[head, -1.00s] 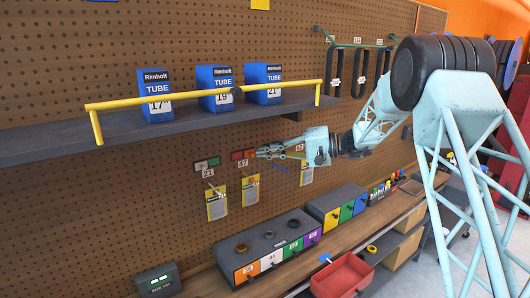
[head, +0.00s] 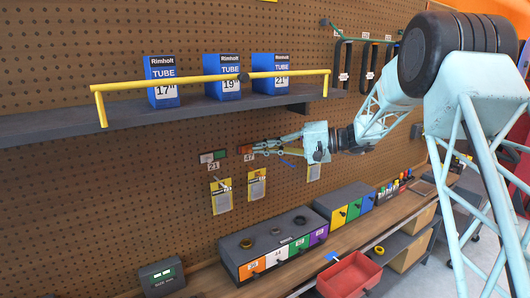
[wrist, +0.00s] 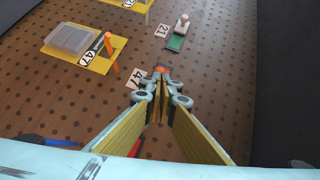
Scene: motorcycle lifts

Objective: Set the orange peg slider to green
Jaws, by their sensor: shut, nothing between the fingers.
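The slider above label 47 (head: 249,156) is mostly hidden behind my fingers; a small orange-red part (head: 241,150) shows in the head view. In the wrist view a bit of orange (wrist: 161,69) shows just beyond my fingertips, and a red patch (wrist: 134,149) lies beside the left finger. An orange peg (wrist: 110,45) stands at the yellow card marked 47. My gripper (head: 254,149) is shut and empty at the slider; in the wrist view its fingers (wrist: 161,98) point at the orange part. I cannot tell whether they touch it.
To the left is the slider marked 21 (head: 213,156), with green showing and a pale knob (wrist: 183,21). Yellow cards (head: 221,196) hang below. A shelf (head: 60,127) with a yellow rail is above; a drawer unit (head: 273,253) and red bin (head: 350,277) are below.

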